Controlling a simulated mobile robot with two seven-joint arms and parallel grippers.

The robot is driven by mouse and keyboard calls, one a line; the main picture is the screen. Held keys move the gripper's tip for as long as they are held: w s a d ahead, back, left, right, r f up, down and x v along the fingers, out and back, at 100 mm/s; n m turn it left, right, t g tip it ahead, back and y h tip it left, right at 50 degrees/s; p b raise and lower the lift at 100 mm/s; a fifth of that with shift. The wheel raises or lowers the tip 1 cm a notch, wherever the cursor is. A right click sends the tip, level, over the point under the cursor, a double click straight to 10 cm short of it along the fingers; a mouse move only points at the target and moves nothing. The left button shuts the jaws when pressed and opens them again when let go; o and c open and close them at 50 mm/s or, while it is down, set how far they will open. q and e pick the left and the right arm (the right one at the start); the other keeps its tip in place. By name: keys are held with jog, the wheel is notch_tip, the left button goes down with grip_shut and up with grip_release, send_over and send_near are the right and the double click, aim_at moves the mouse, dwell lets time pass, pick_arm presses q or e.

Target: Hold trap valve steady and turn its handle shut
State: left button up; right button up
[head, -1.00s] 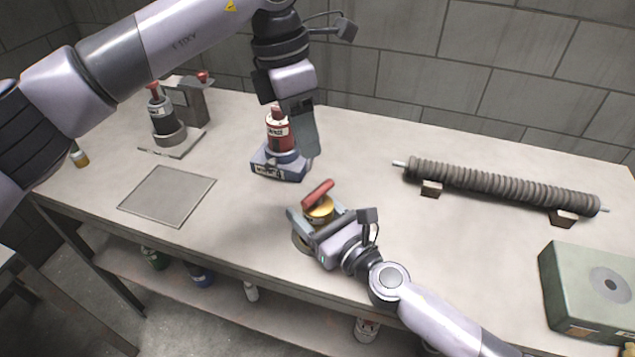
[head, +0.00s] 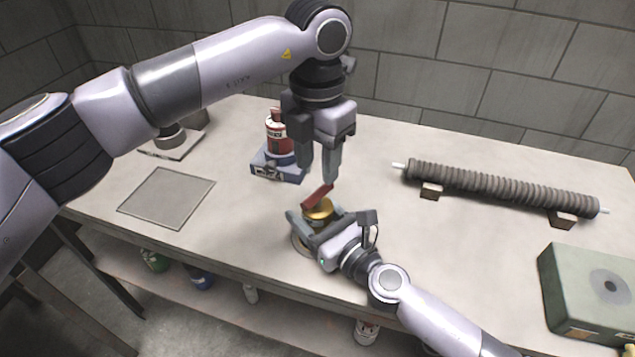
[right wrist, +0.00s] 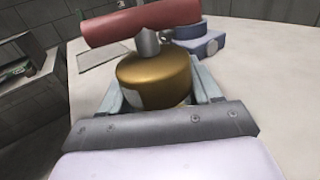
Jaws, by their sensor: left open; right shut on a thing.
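The trap valve has a brass body (head: 318,211) and a red handle (head: 317,196) on top. It stands near the front edge of the table. My right gripper (head: 315,225) is shut on the brass body, with a finger on each side. In the right wrist view the brass body (right wrist: 155,80) sits between the fingers, and the red handle (right wrist: 140,22) lies across above it on a short stem. My left gripper (head: 320,172) is open and points down just above the handle. Its fingers are apart, and I cannot tell whether either touches the handle.
A red bottle (head: 276,130) stands in a blue base (head: 277,166) just behind the valve. A ribbed tube (head: 500,185) rests on small blocks at the right. A green box (head: 590,290) is at the front right. A flat square plate (head: 166,197) lies at the left.

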aim_at(317, 192)
pick_arm(q)
jog(key=shift+f, duration=2.75)
grip_shut()
